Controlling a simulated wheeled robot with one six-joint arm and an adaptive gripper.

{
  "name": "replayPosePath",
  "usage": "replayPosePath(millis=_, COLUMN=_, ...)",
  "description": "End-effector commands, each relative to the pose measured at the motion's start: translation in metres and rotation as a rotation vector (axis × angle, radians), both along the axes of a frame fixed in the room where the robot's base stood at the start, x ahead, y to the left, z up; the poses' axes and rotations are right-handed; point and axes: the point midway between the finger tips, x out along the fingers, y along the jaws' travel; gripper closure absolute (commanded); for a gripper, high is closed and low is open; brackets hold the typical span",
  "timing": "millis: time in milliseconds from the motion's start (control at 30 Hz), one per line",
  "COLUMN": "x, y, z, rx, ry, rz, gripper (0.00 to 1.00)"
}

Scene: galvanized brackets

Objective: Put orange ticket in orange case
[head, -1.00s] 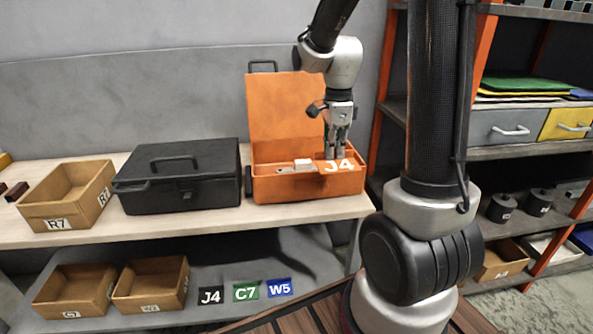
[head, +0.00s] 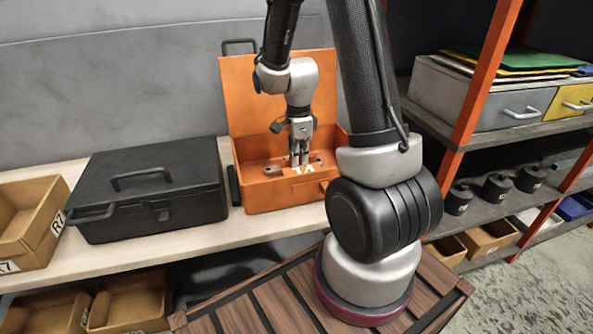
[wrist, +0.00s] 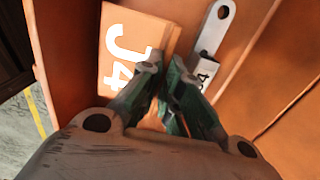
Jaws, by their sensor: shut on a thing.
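The orange case (head: 283,195) stands open on the bench with its lid raised at the back. My gripper (head: 300,163) points down over the inside of the case, just behind its front wall. It is shut on the orange ticket (head: 304,170), which bears white lettering. In the wrist view the ticket (wrist: 122,62) reads J4 and lies at my fingertips (wrist: 166,88); the fingers hide its near end. I cannot tell whether it touches the case floor. A grey metal bracket (wrist: 213,38) with a small label lies in the case beside the ticket.
A closed black case (head: 150,195) stands left of the orange case. A cardboard bin (head: 38,222) sits farther left, with more bins below. A shelf rack with an orange post (head: 484,80) stands at right.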

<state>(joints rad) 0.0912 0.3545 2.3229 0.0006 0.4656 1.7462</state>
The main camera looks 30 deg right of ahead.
Motion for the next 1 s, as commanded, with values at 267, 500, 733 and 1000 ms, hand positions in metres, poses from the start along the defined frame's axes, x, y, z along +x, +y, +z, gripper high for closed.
replayPosePath(millis=267, x=-0.001, y=0.000, z=-0.037, rx=0.000, ry=0.003, rz=0.000, gripper=1.00)
replayPosePath(millis=500, x=0.000, y=0.000, z=-0.050, rx=0.000, ry=-0.001, rz=0.000, gripper=1.00)
replayPosePath(millis=733, x=0.000, y=0.000, z=-0.052, rx=0.000, ry=0.000, rz=0.000, gripper=1.00)
replayPosePath(millis=1000, x=0.000, y=0.000, z=-0.052, rx=0.000, ry=-0.001, rz=0.000, gripper=0.72)
